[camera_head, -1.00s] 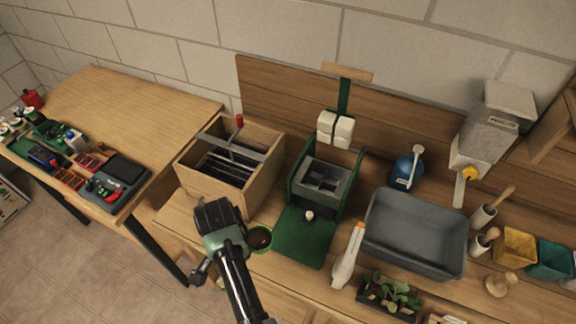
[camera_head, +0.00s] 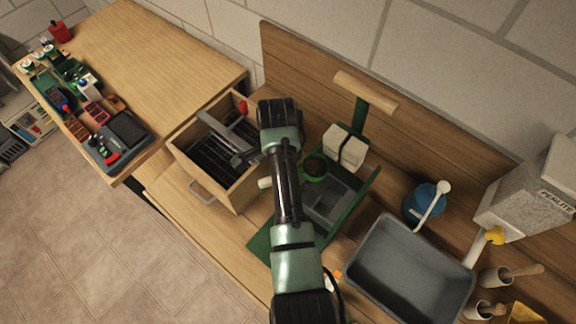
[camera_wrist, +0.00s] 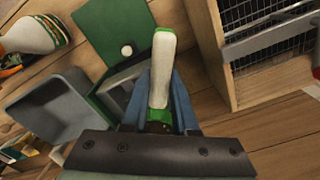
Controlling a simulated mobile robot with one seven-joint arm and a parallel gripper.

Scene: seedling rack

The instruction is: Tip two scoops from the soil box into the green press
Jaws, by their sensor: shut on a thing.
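My gripper (camera_wrist: 160,98) is shut on the scoop (camera_wrist: 162,72), which has a pale handle and a green cup. In the head view the scoop's cup (camera_head: 315,166) shows dark soil inside, opening upward, over the back part of the green press (camera_head: 262,246). The press has a grey divided mould (camera_head: 327,200), partly hidden by my arm. Its green plate also shows in the wrist view (camera_wrist: 112,38). The wooden soil box (camera_head: 238,190) stands left of the press, with a dark mesh and a grey bar across it. My fingertips are hidden in the head view.
Pale blocks on the press's upright (camera_head: 344,147) stand close behind the scoop. A grey tub (camera_head: 410,270) and a blue bottle (camera_head: 425,203) are to the right, near the perlite dispenser (camera_head: 530,195). The left table's back half is clear.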

